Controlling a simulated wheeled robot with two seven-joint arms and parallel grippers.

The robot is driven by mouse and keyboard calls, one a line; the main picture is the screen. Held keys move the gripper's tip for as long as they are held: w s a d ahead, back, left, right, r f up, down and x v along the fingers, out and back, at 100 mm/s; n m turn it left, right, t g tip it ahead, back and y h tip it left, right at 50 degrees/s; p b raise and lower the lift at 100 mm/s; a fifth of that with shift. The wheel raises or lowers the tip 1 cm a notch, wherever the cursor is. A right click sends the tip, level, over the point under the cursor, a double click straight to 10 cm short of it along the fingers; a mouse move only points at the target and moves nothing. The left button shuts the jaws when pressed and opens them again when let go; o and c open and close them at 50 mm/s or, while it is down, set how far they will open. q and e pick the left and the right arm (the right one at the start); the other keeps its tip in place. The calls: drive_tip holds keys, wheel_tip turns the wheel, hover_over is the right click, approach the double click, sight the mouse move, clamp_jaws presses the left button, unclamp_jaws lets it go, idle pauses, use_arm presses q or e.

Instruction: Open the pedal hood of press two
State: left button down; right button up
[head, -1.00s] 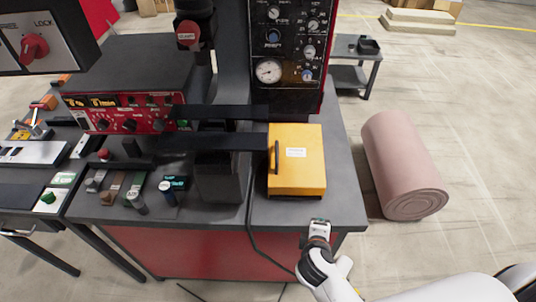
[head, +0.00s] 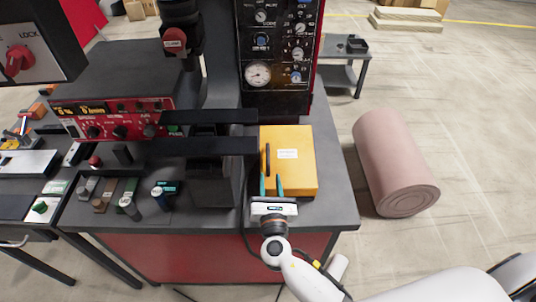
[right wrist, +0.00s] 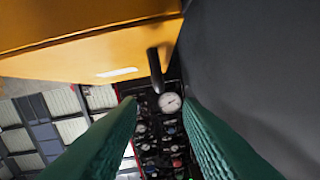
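The yellow pedal hood (head: 293,160) sits shut on the right part of the grey bench top, with a small white label on its top. A dark bar handle (head: 267,160) runs along its left edge. My right gripper (head: 271,184) is at the hood's front left, its two green fingers apart and pointing toward the handle. In the right wrist view the handle (right wrist: 155,70) shows beyond and between the open green fingers (right wrist: 160,112), with nothing held. The hood's yellow side (right wrist: 90,45) fills the upper left there. My left gripper is not seen.
Two black bars (head: 205,146) reach across to the hood's left side. A gauge panel (head: 280,50) stands behind the hood. A red control box (head: 118,118) is at left.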

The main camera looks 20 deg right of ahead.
sight(269, 163)
drive_tip(key=p+x, duration=0.1)
drive_tip(key=x, duration=0.8)
drive_tip(key=shift+w+d, duration=0.15)
drive_tip(key=shift+w, duration=0.2)
clamp_jaws()
